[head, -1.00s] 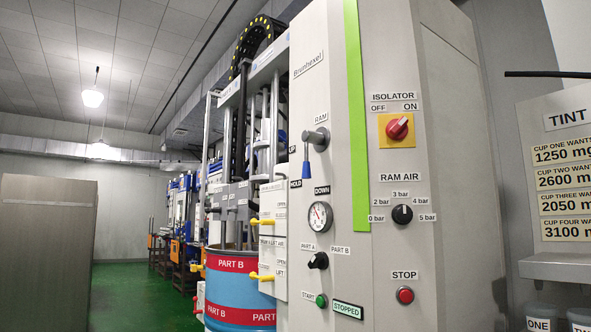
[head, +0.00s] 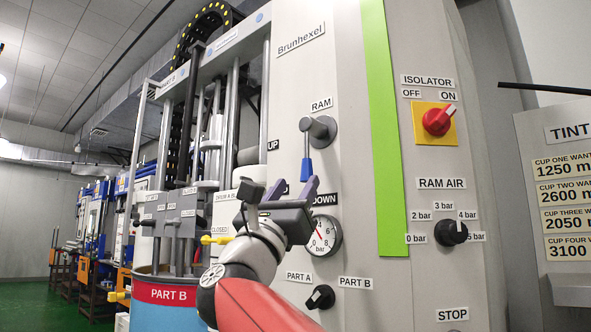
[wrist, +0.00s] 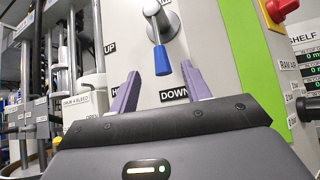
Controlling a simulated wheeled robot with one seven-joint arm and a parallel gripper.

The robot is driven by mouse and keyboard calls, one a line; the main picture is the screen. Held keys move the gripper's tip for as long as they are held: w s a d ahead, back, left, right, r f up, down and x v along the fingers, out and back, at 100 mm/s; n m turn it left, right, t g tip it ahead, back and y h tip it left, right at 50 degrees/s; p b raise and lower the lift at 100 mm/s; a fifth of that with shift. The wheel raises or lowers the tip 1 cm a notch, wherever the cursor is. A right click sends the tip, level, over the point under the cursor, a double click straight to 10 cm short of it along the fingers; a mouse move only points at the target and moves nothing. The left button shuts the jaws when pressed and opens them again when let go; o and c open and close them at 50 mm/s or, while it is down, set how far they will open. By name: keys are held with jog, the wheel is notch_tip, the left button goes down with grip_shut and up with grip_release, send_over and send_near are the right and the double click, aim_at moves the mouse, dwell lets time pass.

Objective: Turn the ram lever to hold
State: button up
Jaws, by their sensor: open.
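The ram lever (head: 307,166) is a grey pivot on the pale panel under the RAM label (head: 321,103), with a blue-tipped handle hanging downward. In the wrist view the lever's blue tip (wrist: 162,60) points down, towards the DOWN label (wrist: 174,94). My gripper (head: 292,188) is just below the lever in the head view, with purple fingers open and pointing up. In the wrist view my gripper (wrist: 161,72) has a finger on each side of the blue tip, with gaps between. The HOLD label is mostly hidden behind a finger. The UP label (head: 273,145) is clear at upper left.
A pressure gauge (head: 323,238) and a part selector knob (head: 320,297) sit below, close to my arm. A red isolator switch (head: 438,121) and ram air knob (head: 451,232) are to the right. Yellow-handled valves and a blue drum (head: 150,312) stand left.

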aim_at(304, 174)
jog(key=p+x, duration=0.3)
jog(key=x, duration=0.3)
jog(key=shift+w+d+r, duration=0.15)
jog(key=shift+r, duration=0.15)
grip_shut()
